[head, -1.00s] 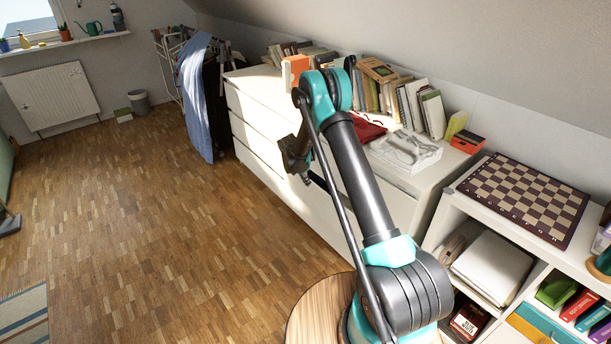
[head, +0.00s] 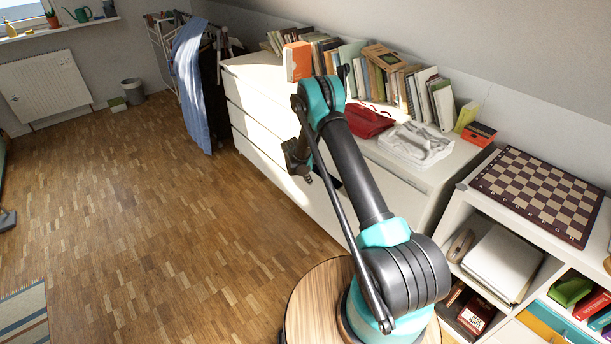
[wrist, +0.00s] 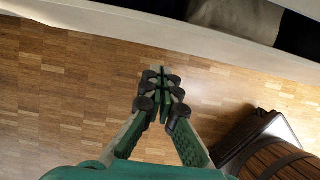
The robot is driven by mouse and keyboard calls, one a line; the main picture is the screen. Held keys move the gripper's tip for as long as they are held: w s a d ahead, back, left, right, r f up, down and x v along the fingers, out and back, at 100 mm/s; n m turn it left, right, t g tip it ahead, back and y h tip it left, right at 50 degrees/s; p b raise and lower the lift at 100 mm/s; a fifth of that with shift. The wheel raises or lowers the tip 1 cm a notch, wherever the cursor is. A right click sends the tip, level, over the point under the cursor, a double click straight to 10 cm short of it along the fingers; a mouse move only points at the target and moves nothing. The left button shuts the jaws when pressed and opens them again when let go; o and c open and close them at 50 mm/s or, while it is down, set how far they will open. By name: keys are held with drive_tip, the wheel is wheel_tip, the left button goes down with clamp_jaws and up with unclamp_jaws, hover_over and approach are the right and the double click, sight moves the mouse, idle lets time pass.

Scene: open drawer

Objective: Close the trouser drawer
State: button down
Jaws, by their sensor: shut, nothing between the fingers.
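The white dresser (head: 262,143) stands along the right wall in the head view, with my arm in front of part of it. In the wrist view, the white front edge of an open drawer (wrist: 190,38) runs slanting across the top. Folded dark and pale clothes (wrist: 240,15) lie inside it. My gripper (wrist: 163,76) is shut and empty, over the wooden floor on the outer side of that edge, with a visible gap in the picture. In the head view its fingers are small and dark beside the dresser, and my arm hides much of the drawer.
Books (head: 375,75), a red bag (head: 368,120) and a clear-wrapped item (head: 415,145) sit on the dresser top. A shelf with a chessboard (head: 540,195) stands at the right. A rack with a blue garment (head: 190,85) stands beyond.

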drive_tip(key=shift+w+d+f, duration=0.15)
drive_tip(key=shift+w+d, duration=0.45)
drive_tip(key=shift+d, duration=0.3)
drive_tip(key=shift+w+d+f, duration=0.1)
drive_tip(key=shift+w+d, duration=0.45)
drive_tip(key=shift+d, duration=0.3)
